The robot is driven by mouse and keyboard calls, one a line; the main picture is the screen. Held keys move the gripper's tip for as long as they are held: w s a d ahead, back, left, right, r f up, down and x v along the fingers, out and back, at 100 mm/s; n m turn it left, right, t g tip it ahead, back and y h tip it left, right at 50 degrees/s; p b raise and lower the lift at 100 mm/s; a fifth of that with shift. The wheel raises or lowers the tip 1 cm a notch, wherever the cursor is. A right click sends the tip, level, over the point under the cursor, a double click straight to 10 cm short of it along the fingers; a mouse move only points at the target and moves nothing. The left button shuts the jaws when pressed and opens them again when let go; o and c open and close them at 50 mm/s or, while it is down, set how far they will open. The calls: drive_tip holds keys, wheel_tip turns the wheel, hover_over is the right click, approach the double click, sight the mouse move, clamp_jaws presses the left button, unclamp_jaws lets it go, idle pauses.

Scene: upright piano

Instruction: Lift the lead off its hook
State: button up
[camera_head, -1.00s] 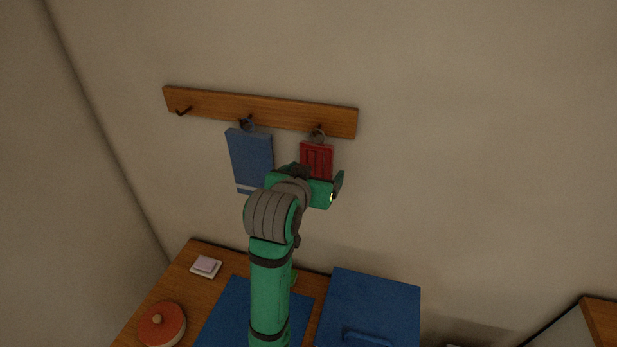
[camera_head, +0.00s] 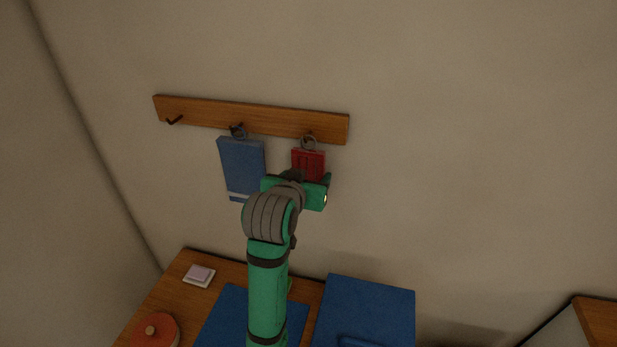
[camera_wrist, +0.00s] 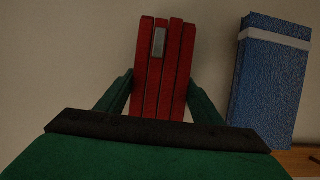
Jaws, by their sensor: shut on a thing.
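The lead is a red folded bundle (camera_head: 308,163) with a grey ring at its top, at the right-hand hook of the wooden rail (camera_head: 250,118). Whether the ring still bears on the hook cannot be told. My gripper (camera_head: 298,188) is at the lower part of the lead, in front of the wall. In the wrist view the red lead (camera_wrist: 165,65) stands upright between the two green fingers (camera_wrist: 160,100), which are shut on it. A small grey patch shows near one end of it. The lead's lower part is hidden by my gripper in the head view.
A blue cloth-like item (camera_head: 241,165) hangs from the middle hook, close left of my gripper; it also shows in the wrist view (camera_wrist: 270,80). The left hook (camera_head: 174,120) is bare. Below are a wooden top, a blue box (camera_head: 366,308), a red round lid (camera_head: 157,331) and a pale square (camera_head: 199,275).

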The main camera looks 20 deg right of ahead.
drive_tip(key=shift+r, duration=0.5)
drive_tip(key=shift+r, duration=0.35)
drive_tip(key=shift+r, duration=0.3)
drive_tip(key=shift+a, duration=0.1)
drive_tip(key=shift+s+a, duration=0.55)
drive_tip(key=shift+s, duration=0.25)
drive_tip(key=shift+s+a, duration=0.5)
drive_tip(key=shift+s, duration=0.35)
drive_tip(key=shift+s+a, duration=0.55)
drive_tip(key=shift+s, duration=0.25)
drive_tip(key=shift+s+a, duration=0.75)
drive_tip(key=shift+s, duration=0.3)
drive_tip(key=shift+s+a, duration=0.7)
drive_tip(key=shift+s, duration=0.35)
drive_tip(key=shift+w, duration=0.1)
